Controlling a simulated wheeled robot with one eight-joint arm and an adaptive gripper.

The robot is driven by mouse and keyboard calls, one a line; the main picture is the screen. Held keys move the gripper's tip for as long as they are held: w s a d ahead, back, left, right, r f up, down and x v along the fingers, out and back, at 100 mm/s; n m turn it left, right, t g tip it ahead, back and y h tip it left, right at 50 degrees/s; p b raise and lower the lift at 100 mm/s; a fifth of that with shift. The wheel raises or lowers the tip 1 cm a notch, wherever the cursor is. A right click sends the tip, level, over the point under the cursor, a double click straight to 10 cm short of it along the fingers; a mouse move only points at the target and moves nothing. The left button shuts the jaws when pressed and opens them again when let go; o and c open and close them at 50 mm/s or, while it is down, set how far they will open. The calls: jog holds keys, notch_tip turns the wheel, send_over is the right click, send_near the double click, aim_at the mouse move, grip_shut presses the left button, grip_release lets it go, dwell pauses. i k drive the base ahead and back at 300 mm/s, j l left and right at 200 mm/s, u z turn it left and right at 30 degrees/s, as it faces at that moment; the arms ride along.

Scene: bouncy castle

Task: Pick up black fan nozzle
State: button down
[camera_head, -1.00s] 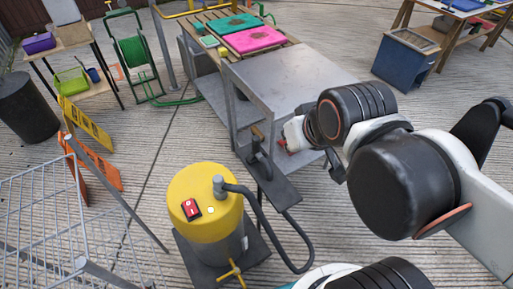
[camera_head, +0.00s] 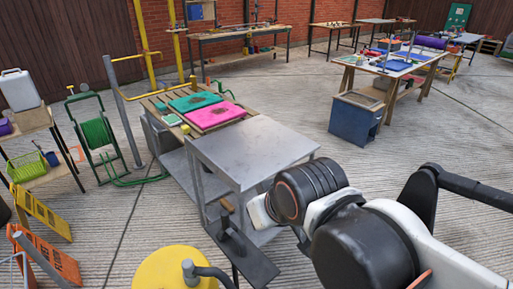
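A yellow round-topped machine (camera_head: 168,272) with a grey fitting and dark hose is cut off by the bottom edge. My arm fills the lower right, with its black joints and white links folded close to the grey table.
The grey metal table (camera_head: 255,150) has a bare top. Behind it, a slatted bench holds a teal pad (camera_head: 195,102) and a pink pad (camera_head: 217,117). A blue cabinet (camera_head: 356,119) stands farther right. Orange and yellow signs (camera_head: 40,212) stand left. Open paving lies between.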

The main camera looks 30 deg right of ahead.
aim_at(224, 232)
jog(key=j+z, duration=0.15)
jog(key=z, duration=0.25)
jog(key=i+j+z, duration=0.1)
jog(key=z, duration=0.25)
jog(key=j+z, duration=0.2)
jog(key=z, duration=0.2)
jog(key=l+u, duration=0.15)
jog(key=l, duration=0.2)
jog(key=j+z, duration=0.15)
jog(key=j, duration=0.25)
